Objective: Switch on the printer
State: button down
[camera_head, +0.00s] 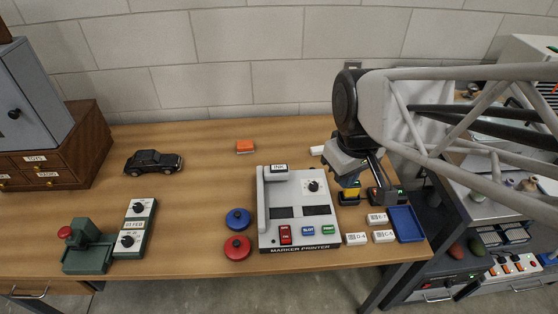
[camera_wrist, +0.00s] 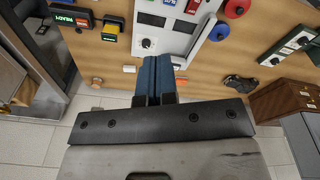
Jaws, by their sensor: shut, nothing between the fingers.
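The marker printer (camera_head: 265,222) is a light grey box on the wooden table, with a dial, two dark display windows and a front row of buttons. Its red switch (camera_head: 285,234) is at the front left, beside a blue and a green button. Which way the switch is set is too small to tell. In the wrist view the red switch (camera_wrist: 193,6) shows at the top edge, beyond the fingertips. My gripper (camera_wrist: 156,62) is shut and empty, with blue-grey fingers together. In the head view it hangs above the table, right of the printer, apart from the switch.
Red (camera_head: 237,248) and blue (camera_head: 238,219) round pieces lie left of the printer. A yellow-topped block (camera_head: 350,191), label blocks (camera_head: 357,239) and a blue tray (camera_head: 405,224) are at right. A model car (camera_head: 153,162) and green press (camera_head: 86,250) stand left. The table's back middle is mostly clear.

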jog(key=w+a+f+n+g, duration=0.2)
jog(key=w+a+f+n, duration=0.2)
jog(key=a+f+n, duration=0.15)
jog(key=n+g, duration=0.1)
jog(key=n, duration=0.6)
send_over(285, 237)
jog(key=w, duration=0.3)
notch_tip(285, 237, down, 6)
jog(key=shift+s+f+n+g, duration=0.1)
jog(key=shift+f+n+g, duration=0.25)
jog(key=shift+f, duration=0.2)
jog(key=x, duration=1.4)
jog(key=shift+d, duration=0.15)
jog(key=shift+f, duration=0.1)
jog(key=shift+f+t, duration=0.15)
jog(key=shift+t, duration=0.3)
